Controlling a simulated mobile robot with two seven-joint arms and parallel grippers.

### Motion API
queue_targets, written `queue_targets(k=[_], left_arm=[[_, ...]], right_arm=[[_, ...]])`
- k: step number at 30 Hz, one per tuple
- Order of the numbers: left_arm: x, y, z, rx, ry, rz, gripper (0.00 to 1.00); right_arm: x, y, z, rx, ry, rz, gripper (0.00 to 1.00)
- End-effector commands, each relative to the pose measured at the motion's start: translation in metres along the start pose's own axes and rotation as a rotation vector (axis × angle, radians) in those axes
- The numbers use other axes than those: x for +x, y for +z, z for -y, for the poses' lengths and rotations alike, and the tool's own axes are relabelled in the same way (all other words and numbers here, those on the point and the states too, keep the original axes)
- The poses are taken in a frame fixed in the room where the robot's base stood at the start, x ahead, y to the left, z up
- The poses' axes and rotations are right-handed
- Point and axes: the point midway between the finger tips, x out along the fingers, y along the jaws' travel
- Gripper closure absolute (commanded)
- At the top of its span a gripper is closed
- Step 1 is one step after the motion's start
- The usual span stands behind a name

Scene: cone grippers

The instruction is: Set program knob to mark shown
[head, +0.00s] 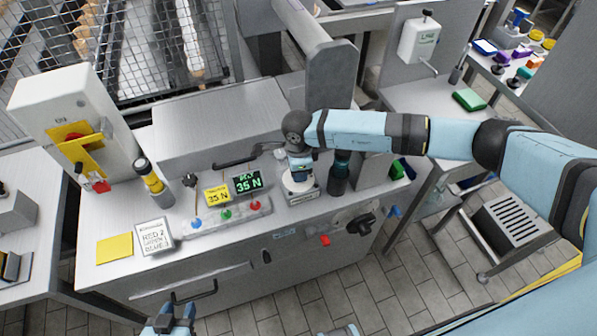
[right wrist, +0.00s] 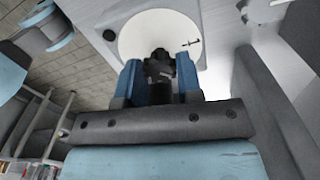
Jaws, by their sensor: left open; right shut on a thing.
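The program knob (right wrist: 159,66) is dark and stands at the middle of a round white dial in the right wrist view. My right gripper (right wrist: 160,74) has its two blue fingers on either side of it, shut on it. A small dark mark (right wrist: 190,42) shows on the dial's face, right of the knob. In the head view the dial's white housing (head: 301,190) sits on the bench under my right gripper (head: 299,172), which hides the knob. A black display (head: 248,182) reads 35 N in green; a yellow note (head: 217,195) also reads 35 N. My left gripper (head: 176,308) is open and empty at the bottom edge.
A panel with blue, green and red buttons (head: 226,215) lies left of the dial. A white card (head: 153,237), a yellow pad (head: 115,247) and a yellow-black post (head: 152,182) stand further left. A dark cylinder (head: 339,174) stands close right of the dial.

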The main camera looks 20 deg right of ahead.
Motion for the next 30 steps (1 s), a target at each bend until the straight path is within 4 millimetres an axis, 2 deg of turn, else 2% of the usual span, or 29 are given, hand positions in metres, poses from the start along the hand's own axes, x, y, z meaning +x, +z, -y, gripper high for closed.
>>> queue_targets(k=[18,30], left_arm=[[0.011,0.017,0.001,0.001,-0.001,0.000,0.57],[0.013,0.019,0.001,0.001,-0.001,-0.001,0.57]], right_arm=[[0.000,0.000,0.001,0.566,-0.001,0.002,0.90],[-0.001,0.000,0.001,0.782,-0.001,0.002,0.90]])
